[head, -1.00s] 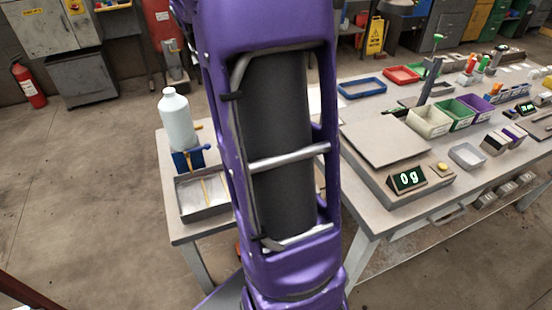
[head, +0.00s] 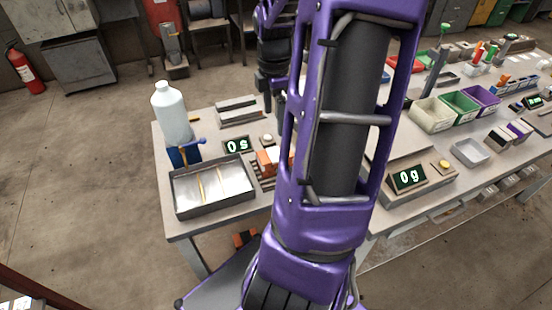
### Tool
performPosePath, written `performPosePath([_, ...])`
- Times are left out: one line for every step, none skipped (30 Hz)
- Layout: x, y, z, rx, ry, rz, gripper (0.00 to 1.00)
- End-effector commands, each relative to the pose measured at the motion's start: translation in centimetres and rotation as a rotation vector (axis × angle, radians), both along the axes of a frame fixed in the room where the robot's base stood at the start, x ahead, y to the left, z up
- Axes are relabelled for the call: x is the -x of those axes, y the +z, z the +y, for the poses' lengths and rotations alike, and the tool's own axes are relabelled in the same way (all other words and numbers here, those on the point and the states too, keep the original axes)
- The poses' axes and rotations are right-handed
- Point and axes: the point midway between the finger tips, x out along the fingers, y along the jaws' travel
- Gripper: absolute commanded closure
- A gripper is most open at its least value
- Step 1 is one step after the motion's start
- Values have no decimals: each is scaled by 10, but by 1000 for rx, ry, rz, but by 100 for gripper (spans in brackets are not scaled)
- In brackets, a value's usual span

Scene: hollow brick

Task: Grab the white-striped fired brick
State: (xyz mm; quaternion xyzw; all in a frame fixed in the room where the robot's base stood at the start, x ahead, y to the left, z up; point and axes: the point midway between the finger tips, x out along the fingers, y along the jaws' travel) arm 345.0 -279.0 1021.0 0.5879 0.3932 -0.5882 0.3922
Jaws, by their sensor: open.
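An orange-red brick (head: 268,163) with a pale patch lies on the small table, left of my purple arm. It is partly hidden by the arm, and its stripes are too small to make out clearly. It rests on or beside a dark slatted rack (head: 263,182). My gripper (head: 273,86) is partly in view as dark parts behind the upper arm. It is above and beyond the brick, apart from it, open, with its fingertips not clearly shown.
A grey tray (head: 178,203), a white bottle (head: 172,115), a blue holder (head: 184,155), a timer reading 0 s (head: 238,146) and a grey block (head: 238,113) stand on the small table. A scale display (head: 408,178) and several bins are on the right bench.

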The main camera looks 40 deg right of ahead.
Motion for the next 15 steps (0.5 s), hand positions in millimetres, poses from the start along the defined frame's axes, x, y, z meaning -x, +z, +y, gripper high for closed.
performPosePath([0, -10, 1, -5, 1, 1, 0])
performPosePath([0, -17, 1, -6, 2, 2, 0])
performPosePath([0, -25, 1, -5, 1, 2, 0])
performPosePath([0, -32, 1, -7, 1, 3, 0])
performPosePath([0, -39, 1, -6, 2, 3, 0])
performPosePath([0, -48, 1, -5, 0, 2, 0])
performPosePath([0, -54, 1, -4, 1, 3, 0])
performPosePath([0, -61, 1, -5, 0, 1, 0])
performPosePath([0, -70, 1, -5, 1, 3, 0])
performPosePath([0, -76, 1, -4, 1, 2, 0])
performPosePath([0, -82, 1, -4, 1, 3, 0])
performPosePath([0, -88, 1, -4, 2, 1, 0])
performPosePath([0, -93, 1, -4, 1, 1, 0])
performPosePath([0, -97, 0, -3, 0, 1, 0])
performPosePath([0, -102, 0, -1, -1, 0, 0])
